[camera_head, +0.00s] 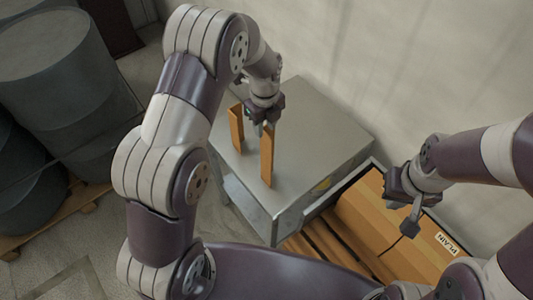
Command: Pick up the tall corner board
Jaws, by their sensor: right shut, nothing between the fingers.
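Two upright orange-brown corner boards are at the grey metal cabinet (320,130). The nearer, taller-looking board (267,160) is upright over the cabinet top, and the other board (236,128) stands to its left, farther back. My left gripper (266,122) is at the upper end of the nearer board, pointing down. Its fingers are small and partly hidden, so I cannot tell whether they grip the board. My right gripper (409,226) is shut and empty above the crate at the right, apart from both boards.
Grey drums (65,70) on a wooden pallet (75,203) fill the left. A wall (430,70) closes the back. The cabinet's right part is clear.

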